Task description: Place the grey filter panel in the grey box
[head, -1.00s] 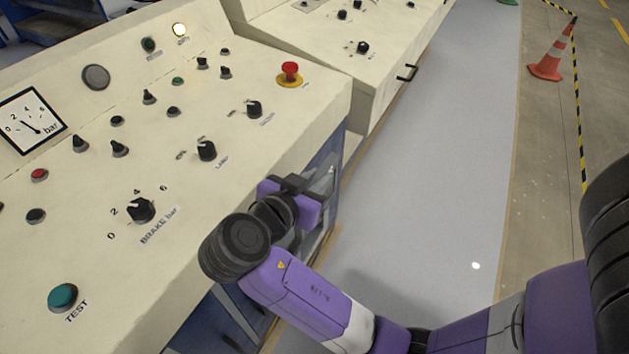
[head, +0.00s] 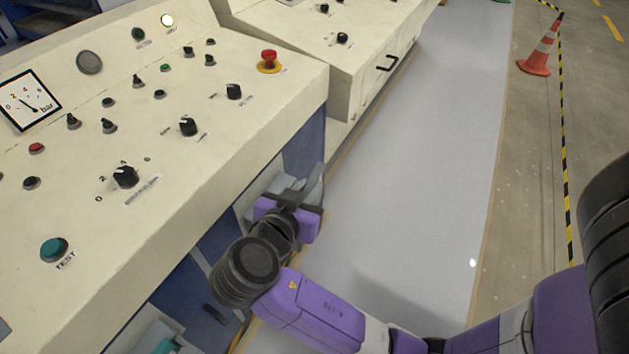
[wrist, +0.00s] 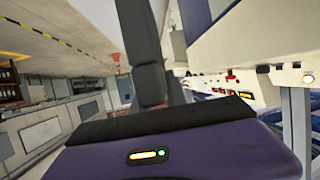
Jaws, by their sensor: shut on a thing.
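My gripper (head: 300,196) is low beside the front of the cream console, pointing away from me. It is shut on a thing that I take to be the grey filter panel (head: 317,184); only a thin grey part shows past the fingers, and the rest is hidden. In the wrist view, one dark finger of my gripper (wrist: 148,80) stands upright and the panel cannot be made out. A pale grey box-like thing (head: 160,334) with something teal in it shows at the lower left edge; I cannot tell if it is the grey box.
The cream console (head: 215,140) with knobs and a red stop button (head: 268,60) overhangs to the left of my gripper. Blue cabinet fronts (head: 200,265) are below it. The pale floor strip (head: 410,180) to the right is clear. An orange cone (head: 540,55) stands far right.

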